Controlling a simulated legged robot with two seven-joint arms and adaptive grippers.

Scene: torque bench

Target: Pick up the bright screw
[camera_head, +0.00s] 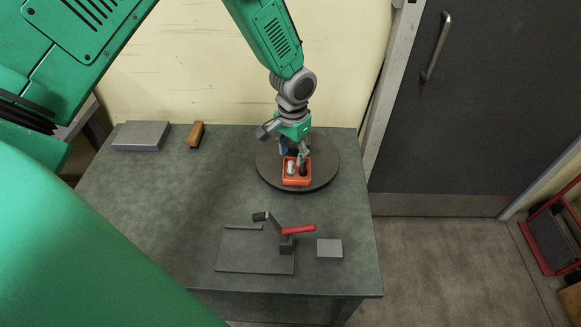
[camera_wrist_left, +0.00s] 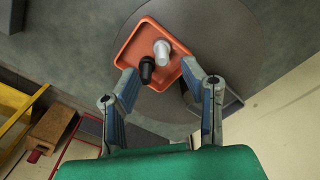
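The bright screw (camera_head: 291,167) stands in a small orange tray (camera_head: 296,183), close to a dark screw (camera_head: 303,170). In the left wrist view the bright screw (camera_wrist_left: 162,52) shows pale with a wide round head, and the dark screw (camera_wrist_left: 147,70) is nearer the fingers. My left gripper (camera_head: 296,157) is above the tray. In the left wrist view its fingers (camera_wrist_left: 158,76) are spread at either side of the tray's near part, with nothing between them that they grip. My right gripper is not in view.
The tray sits on a dark round turntable (camera_head: 325,170) on the green bench (camera_head: 185,195). In front are a grey plate with a red-handled clamp (camera_head: 298,230) and a small grey block (camera_head: 329,248). A grey box (camera_head: 141,135) and a brown brush-like block (camera_head: 196,133) lie at the back left.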

